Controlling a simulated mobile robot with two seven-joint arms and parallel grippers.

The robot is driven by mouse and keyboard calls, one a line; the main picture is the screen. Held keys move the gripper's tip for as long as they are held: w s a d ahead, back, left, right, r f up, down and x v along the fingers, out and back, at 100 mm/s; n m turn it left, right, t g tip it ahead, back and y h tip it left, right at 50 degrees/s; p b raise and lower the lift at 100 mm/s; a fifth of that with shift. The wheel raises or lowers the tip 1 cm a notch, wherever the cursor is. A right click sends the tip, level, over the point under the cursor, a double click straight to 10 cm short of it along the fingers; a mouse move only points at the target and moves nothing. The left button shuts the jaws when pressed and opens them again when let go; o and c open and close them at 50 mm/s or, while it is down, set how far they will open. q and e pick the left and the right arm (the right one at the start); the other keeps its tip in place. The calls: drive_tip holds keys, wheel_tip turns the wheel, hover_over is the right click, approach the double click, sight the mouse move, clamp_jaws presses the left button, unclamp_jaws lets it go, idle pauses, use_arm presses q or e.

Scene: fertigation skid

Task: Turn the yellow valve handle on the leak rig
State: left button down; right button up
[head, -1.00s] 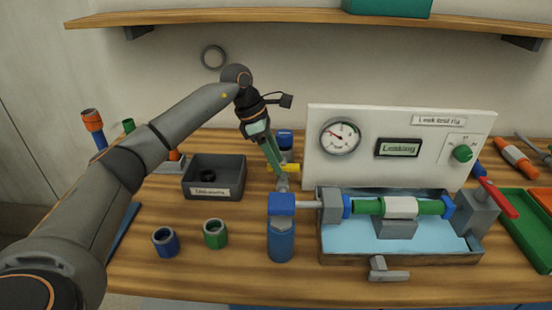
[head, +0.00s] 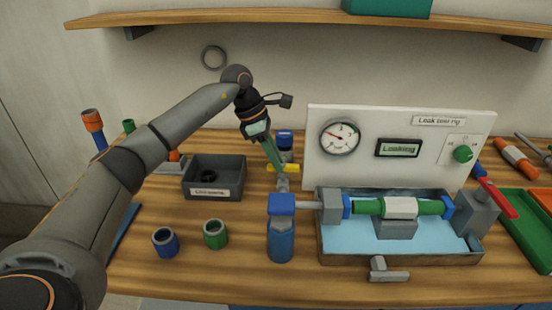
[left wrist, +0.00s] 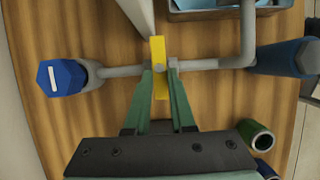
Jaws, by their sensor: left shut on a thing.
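The yellow valve handle (head: 292,169) sits on a grey pipe just left of the leak rig's white panel (head: 400,170). My left gripper (head: 281,170) reaches down from above, its green fingers on either side of the handle. In the left wrist view the yellow handle (left wrist: 158,52) lies across the pipe (left wrist: 205,64), between the two fingertips (left wrist: 159,70), which are shut on it. The fingers hide part of the handle in the head view. The panel carries a gauge (head: 340,137) and a small display (head: 398,148). My right gripper is out of view.
A blue-topped bottle (head: 281,240) stands in front of the valve, close to the water tray (head: 400,258). A dark bin (head: 213,180) is to the left.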

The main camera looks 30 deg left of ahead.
use_arm(q)
drive_tip(key=shift+n, duration=0.3)
drive_tip(key=n, duration=0.1)
drive_tip(key=n+t+p, duration=0.1)
drive_tip(key=n+y, duration=0.1)
drive_tip(key=shift+s+d+n, duration=0.25)
drive_tip(key=shift+s+n, duration=0.05)
drive_tip(key=n, duration=0.2)
drive_tip(key=n+t+y+p, duration=0.1)
drive_tip(key=n, duration=0.1)
drive_tip(key=shift+s+d+y, duration=0.1)
drive_tip(key=shift+d+y, duration=0.2)
drive_tip(key=shift+d, duration=0.05)
drive_tip(key=n+y, duration=0.1)
drive_tip(key=n, duration=0.4)
drive_tip(key=shift+d+y, duration=0.35)
drive_tip(key=shift+y, duration=0.05)
drive_tip(key=shift+d+n+y+b, duration=0.2)
drive_tip(key=shift+n+y, duration=0.25)
drive_tip(key=shift+n, duration=0.7)
drive_tip(key=shift+d+n+y+b, duration=0.15)
drive_tip(key=shift+n+y, duration=0.3)
drive_tip(key=shift+n, duration=0.7)
drive_tip(key=shift+a, duration=0.1)
drive_tip(key=c, duration=0.8)
unclamp_jaws()
drive_tip(key=shift+o, duration=0.2)
drive_tip(key=v, duration=1.2)
drive_tip(key=shift+w+r, duration=0.25)
drive_tip(key=shift+r, duration=0.1)
